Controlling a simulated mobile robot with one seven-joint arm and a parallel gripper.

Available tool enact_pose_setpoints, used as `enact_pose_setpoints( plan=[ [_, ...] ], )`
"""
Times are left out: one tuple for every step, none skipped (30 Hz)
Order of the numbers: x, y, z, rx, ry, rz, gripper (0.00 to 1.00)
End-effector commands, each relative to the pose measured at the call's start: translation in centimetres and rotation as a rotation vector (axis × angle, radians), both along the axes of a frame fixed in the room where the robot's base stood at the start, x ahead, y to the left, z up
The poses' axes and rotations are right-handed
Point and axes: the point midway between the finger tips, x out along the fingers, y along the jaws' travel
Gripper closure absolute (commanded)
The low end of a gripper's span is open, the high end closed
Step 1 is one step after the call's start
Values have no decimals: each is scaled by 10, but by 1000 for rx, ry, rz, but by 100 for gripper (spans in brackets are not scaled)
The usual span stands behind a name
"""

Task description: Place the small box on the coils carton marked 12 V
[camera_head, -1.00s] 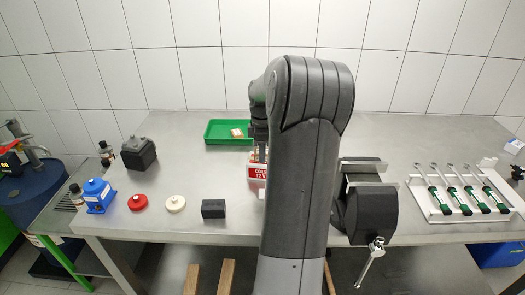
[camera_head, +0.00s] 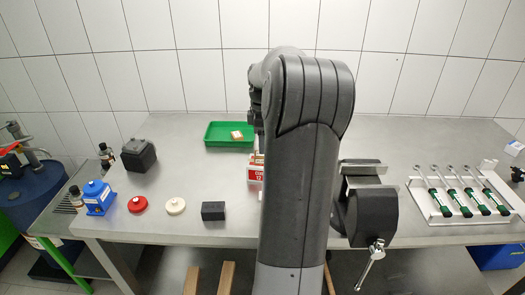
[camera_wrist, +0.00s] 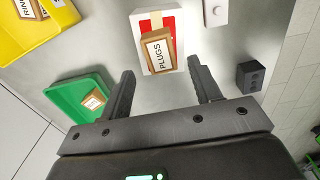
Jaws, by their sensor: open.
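The coils carton (camera_head: 255,175), white with a red label, stands on the bench, partly hidden behind my arm in the head view. In the wrist view the carton (camera_wrist: 141,33) shows white edges and red on top. A small brown box with a PLUGS label (camera_wrist: 158,53) lies on the carton's top, slightly turned against it. In the head view only a tan sliver shows above the carton. My gripper (camera_wrist: 161,69) is open, its fingers apart on either side below the small box in the picture, with nothing visible between them. My arm mostly hides the gripper in the head view.
A green tray (camera_head: 214,140) holding another small box (camera_head: 237,135) is behind the carton. A yellow tray (camera_wrist: 12,48) shows in the wrist view. A vise (camera_head: 370,210) stands right.

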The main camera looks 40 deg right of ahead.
Motion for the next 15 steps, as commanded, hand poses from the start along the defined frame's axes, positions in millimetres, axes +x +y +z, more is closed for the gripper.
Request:
enact_pose_setpoints(
  plan=[
    [0,0,12,-1,-3,0,42],
    [1,0,18,-2,-4,0,42],
    [1,0,27,-2,-2,0,42],
    [1,0,33,-3,-3,0,42],
    [0,0,38,-3,-3,0,42],
    [0,0,44,-2,-2,0,42],
    [1,0,49,-1,-1,0,42],
    [0,0,53,-1,-1,0,42],
    [0,0,57,-1,-1,0,42],
    [0,0,60,-1,-1,0,42],
    [0,0,62,0,0,0,42],
    [0,0,64,0,0,0,42],
    [0,0,66,1,0,0,42],
    [0,0,67,1,-1,0,42],
    [0,0,67,1,-1,0,42]
  ],
)
